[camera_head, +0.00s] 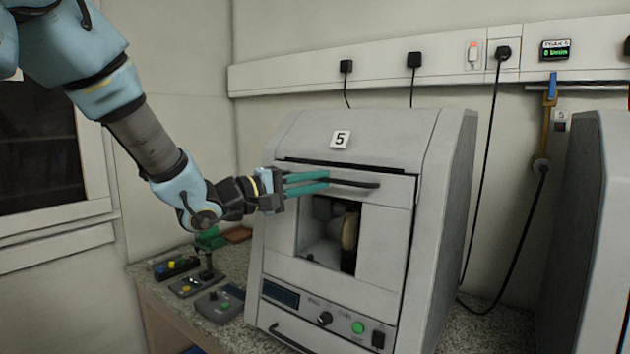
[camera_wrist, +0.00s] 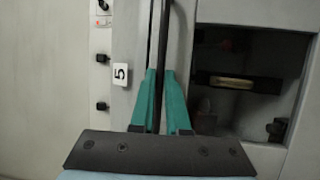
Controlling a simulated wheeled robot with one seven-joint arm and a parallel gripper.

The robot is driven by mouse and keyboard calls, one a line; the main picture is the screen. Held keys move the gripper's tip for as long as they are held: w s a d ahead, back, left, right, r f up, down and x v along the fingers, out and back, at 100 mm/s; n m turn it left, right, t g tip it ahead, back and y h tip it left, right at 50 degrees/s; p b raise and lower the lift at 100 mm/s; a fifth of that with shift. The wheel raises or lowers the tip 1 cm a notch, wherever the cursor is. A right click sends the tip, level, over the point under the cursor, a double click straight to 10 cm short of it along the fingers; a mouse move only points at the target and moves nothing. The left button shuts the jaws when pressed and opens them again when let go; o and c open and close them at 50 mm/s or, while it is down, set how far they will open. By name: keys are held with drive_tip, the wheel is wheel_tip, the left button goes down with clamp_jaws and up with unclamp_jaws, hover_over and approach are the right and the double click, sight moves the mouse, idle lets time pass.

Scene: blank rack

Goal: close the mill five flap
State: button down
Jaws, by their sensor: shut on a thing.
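Mill five (camera_head: 455,200) is a grey box-shaped machine with a "5" label (camera_head: 340,139) on its sloped hood. Its front flap (camera_head: 387,235) is a grey panel with a window and a dark bar handle (camera_head: 362,184) along its top. The flap stands nearly upright, with a dark seam above it; I cannot tell whether it is fully shut. My gripper (camera_head: 328,181) reaches in from the left, its green fingers shut on the handle. In the wrist view the handle (camera_wrist: 166,35) runs between the two fingers, beside the window (camera_wrist: 250,80).
Control boxes with buttons (camera_head: 220,304) stand on the speckled counter left of the mill. A second machine (camera_head: 595,230) stands at the right. Black cables hang from the wall trunking (camera_head: 300,74) behind. A knob and a green button (camera_head: 358,328) sit below the flap.

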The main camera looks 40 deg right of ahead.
drive_tip(key=d, duration=0.1)
drive_tip(key=d+p, duration=0.1)
drive_tip(key=shift+w+d+r, duration=0.1)
drive_tip(key=shift+w+d, duration=0.25)
drive_tip(key=c, duration=0.9)
unclamp_jaws()
drive_tip(key=w+a+b, duration=0.1)
drive_tip(key=a+b, duration=0.1)
drive_tip(key=a, duration=0.8)
drive_tip(key=shift+w+a+f, duration=0.2)
drive_tip(key=shift+a+f, duration=0.1)
drive_tip(key=shift+f, duration=0.15)
